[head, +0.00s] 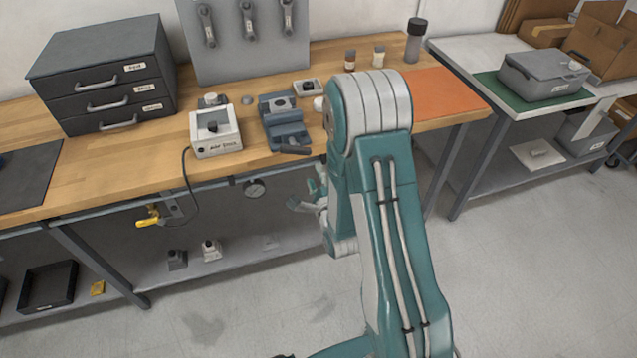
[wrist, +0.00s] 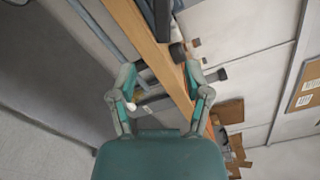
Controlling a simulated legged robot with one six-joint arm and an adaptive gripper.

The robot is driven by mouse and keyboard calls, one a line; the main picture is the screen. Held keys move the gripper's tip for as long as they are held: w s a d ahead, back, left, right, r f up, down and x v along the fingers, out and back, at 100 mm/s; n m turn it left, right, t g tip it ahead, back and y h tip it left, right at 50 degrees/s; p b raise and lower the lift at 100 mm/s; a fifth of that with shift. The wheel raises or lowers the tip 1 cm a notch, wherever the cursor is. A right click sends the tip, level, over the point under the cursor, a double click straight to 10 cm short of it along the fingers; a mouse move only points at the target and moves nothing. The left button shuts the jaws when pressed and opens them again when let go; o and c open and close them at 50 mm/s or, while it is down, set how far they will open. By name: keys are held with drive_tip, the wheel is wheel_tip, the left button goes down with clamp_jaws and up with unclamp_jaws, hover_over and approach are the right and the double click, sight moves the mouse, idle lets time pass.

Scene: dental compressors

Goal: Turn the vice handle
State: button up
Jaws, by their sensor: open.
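The blue-grey vice (head: 285,122) stands on the wooden bench near its front edge, in the head view. Its dark handle (head: 292,149) sticks out at the vice's front, at the bench edge. My gripper (head: 308,190) is below and in front of the bench edge, lower than the handle and apart from it, partly hidden by my arm. In the wrist view my gripper (wrist: 163,72) has its two fingers spread, with the bench edge seen beyond and between them. A dark knob-like part shows near the right fingertip; I cannot tell if it belongs to the handle.
A white box with a cable (head: 215,133) stands left of the vice. A dark drawer cabinet (head: 105,75) is at the back left. An orange mat (head: 440,95) lies on the bench at the right. The floor in front is clear.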

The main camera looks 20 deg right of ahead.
drive_tip(key=s, duration=0.2)
drive_tip(key=shift+s, duration=0.35)
wheel_tip(320, 180, up, 13)
drive_tip(key=s+n+g, duration=0.2)
drive_tip(key=n+g, duration=0.4)
drive_tip(key=n, duration=0.6)
drive_tip(key=s+a+r+n+g, duration=0.1)
drive_tip(key=s+r+n+g, duration=0.2)
drive_tip(key=s, duration=0.8)
drive_tip(key=s+a+r+n+g, duration=0.1)
drive_tip(key=s+r+n+g, duration=0.2)
drive_tip(key=s+r+n, duration=0.3)
drive_tip(key=s+n, duration=0.1)
drive_tip(key=s, duration=0.4)
drive_tip(key=shift+s+a+n, duration=0.2)
drive_tip(key=shift+a+n, duration=0.1)
drive_tip(key=shift+n, duration=0.1)
